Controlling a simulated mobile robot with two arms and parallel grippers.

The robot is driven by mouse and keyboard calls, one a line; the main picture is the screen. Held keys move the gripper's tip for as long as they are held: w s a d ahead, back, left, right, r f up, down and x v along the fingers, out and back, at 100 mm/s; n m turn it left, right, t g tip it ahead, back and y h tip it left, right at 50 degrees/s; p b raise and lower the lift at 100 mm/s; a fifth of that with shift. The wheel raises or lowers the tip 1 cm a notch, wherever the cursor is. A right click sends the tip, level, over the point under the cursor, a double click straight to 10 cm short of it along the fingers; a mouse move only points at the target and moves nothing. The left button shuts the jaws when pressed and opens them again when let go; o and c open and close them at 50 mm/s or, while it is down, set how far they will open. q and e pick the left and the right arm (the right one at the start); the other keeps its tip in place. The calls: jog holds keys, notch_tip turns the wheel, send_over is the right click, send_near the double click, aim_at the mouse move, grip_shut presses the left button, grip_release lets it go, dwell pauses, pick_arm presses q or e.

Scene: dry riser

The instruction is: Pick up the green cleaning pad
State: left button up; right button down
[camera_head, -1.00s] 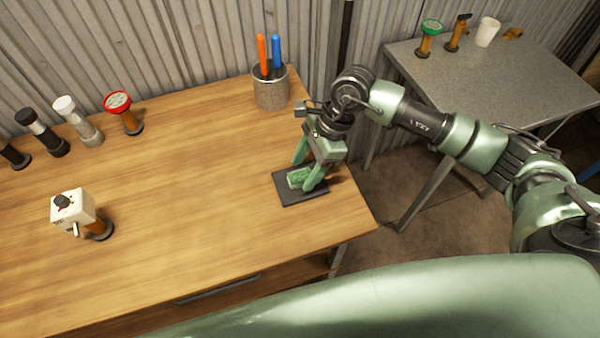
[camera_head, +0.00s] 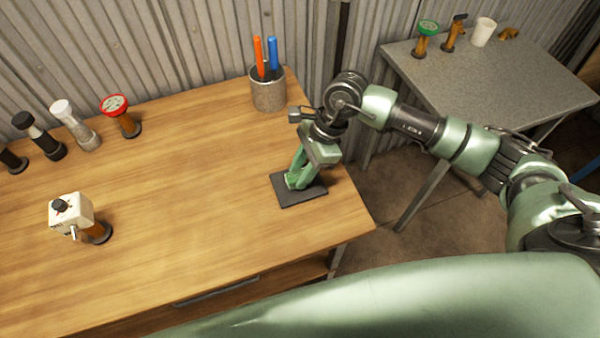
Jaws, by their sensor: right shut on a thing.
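The green cleaning pad (camera_head: 291,181) is at the dark square tray (camera_head: 300,197) near the right end of the wooden table. My right gripper (camera_head: 297,182) points down over the tray, with its fingers closed on the pad. The fingers hide most of the pad, and I cannot tell whether it still touches the tray. My left gripper is not in view.
A grey holder (camera_head: 268,93) with an orange and a blue stick stands behind the gripper. A white box on a brown stand (camera_head: 72,212) and several fittings, one a red-topped valve (camera_head: 116,106), stand at left. The table's middle is clear. A grey side table (camera_head: 480,80) stands at right.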

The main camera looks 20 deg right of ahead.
notch_tip(320, 180, up, 20)
jog(key=b, duration=0.2)
jog(key=shift+f, duration=0.25)
